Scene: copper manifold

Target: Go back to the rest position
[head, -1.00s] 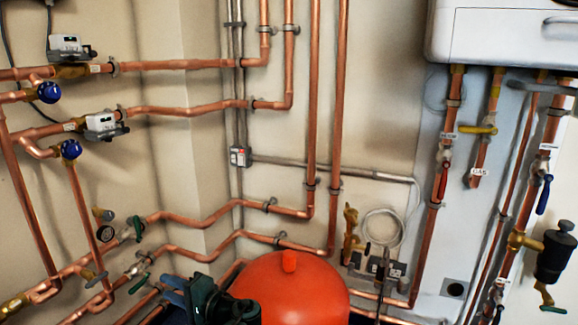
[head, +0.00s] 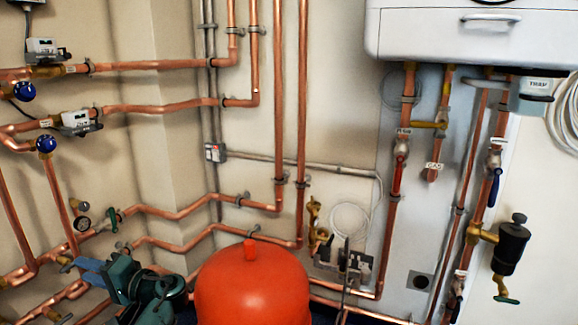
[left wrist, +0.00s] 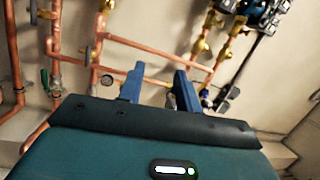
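My left gripper (head: 88,268) shows at the lower left of the head view, with its blue fingers pointing left and the dark teal arm behind it. In the left wrist view, its two blue fingers (left wrist: 158,84) stand apart with nothing between them. Copper pipes are visible beyond the fingertips; I cannot tell how far off they are. My right gripper is in neither current view.
A red tank (head: 252,290) stands just right of my left arm. Copper pipes (head: 160,107) with valves line the left wall. A white boiler (head: 470,35) hangs at upper right, above valves and a black fitting (head: 510,248).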

